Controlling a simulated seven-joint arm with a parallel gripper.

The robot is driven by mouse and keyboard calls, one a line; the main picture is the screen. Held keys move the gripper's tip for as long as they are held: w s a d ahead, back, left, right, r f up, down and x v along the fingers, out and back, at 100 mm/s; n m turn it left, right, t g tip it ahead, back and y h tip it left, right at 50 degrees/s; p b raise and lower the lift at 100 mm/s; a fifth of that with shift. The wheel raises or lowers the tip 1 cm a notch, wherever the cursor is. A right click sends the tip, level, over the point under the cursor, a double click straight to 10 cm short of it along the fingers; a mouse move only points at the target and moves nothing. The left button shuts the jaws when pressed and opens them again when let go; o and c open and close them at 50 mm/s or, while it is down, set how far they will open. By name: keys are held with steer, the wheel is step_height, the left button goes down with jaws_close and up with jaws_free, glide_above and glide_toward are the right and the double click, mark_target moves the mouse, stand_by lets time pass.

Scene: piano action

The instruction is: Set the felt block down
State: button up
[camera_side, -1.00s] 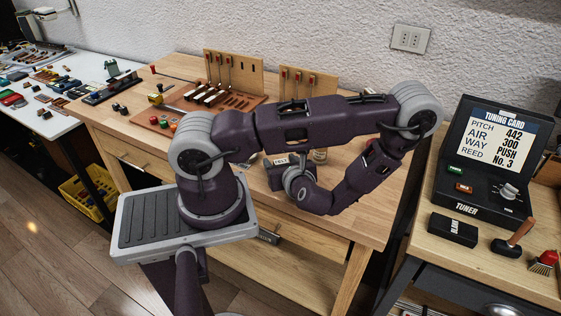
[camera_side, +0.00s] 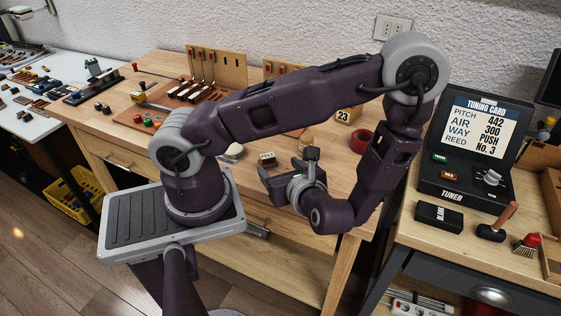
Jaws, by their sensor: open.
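A small dark reddish-brown block with a pale label on top (camera_side: 267,159) sits on the wooden workbench (camera_side: 330,172) near its front edge. It looks like the felt block, but its label is too small to read. My gripper (camera_side: 288,167) is open and empty, just in front of the block and to its right. The jaws are apart from the block, and nothing shows between them.
A round pale dish (camera_side: 233,152), a small jar (camera_side: 306,142), a red ring (camera_side: 361,137) and a block marked 23 (camera_side: 346,114) stand around on the bench. The tuner (camera_side: 470,160) and a black block (camera_side: 446,217) are on the right-hand bench.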

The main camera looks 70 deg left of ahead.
steer(key=s+d+r+n+t+h, duration=0.2)
steer(key=d+r+n+h, duration=0.4)
steer(key=r, duration=0.5)
steer(key=s+d+r+n+t+h, duration=0.2)
steer(key=d+r+n+h, duration=0.3)
steer(key=r+n, duration=0.6)
steer(key=shift+d+n+t+h, duration=0.35)
steer(key=shift+t+h, duration=0.55)
steer(key=shift+h, duration=0.3)
